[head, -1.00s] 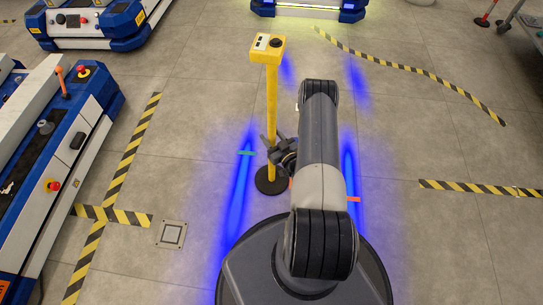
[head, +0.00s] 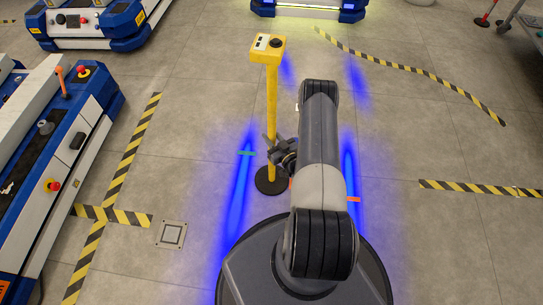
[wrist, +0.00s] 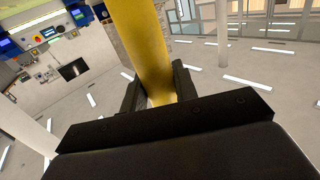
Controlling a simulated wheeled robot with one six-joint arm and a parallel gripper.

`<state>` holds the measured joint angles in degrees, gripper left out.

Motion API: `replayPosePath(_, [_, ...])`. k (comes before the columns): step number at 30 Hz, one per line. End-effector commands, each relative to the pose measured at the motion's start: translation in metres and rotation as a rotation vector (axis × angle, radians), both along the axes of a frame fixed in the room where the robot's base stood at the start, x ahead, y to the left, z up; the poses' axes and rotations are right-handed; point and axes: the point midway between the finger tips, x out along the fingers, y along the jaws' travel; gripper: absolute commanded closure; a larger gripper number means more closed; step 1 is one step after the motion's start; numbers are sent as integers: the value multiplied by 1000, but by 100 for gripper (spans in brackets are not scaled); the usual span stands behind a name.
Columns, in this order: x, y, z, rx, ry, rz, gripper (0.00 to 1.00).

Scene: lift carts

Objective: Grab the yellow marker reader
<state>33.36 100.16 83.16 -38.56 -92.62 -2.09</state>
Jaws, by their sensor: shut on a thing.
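The yellow marker reader (head: 271,108) is a yellow post with a box-shaped head on top, standing upright on a round black base on the floor. Its head carries a black knob and a pale panel. My gripper (head: 271,147) is at the lower part of the post, partly hidden behind my arm. In the wrist view the yellow post (wrist: 146,45) rises between the two dark fingers of my gripper (wrist: 158,92), which are shut on it.
Blue and white lift carts (head: 62,150) stand at the left, with another cart (head: 92,22) at the back left and one at the top middle. Yellow-black tape (head: 118,160) marks the floor. A floor plate (head: 172,234) lies left of my base. The floor at right is mostly clear.

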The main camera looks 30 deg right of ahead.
Motion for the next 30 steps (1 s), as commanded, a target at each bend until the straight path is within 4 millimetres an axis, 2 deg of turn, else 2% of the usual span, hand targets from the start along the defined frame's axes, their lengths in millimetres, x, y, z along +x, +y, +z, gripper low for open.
replayPosePath(22, [1,0,4,0,-7,1,100])
replayPosePath(26, [1,0,15,-1,-8,1,100])
replayPosePath(30, [2,-1,37,-2,-9,1,100])
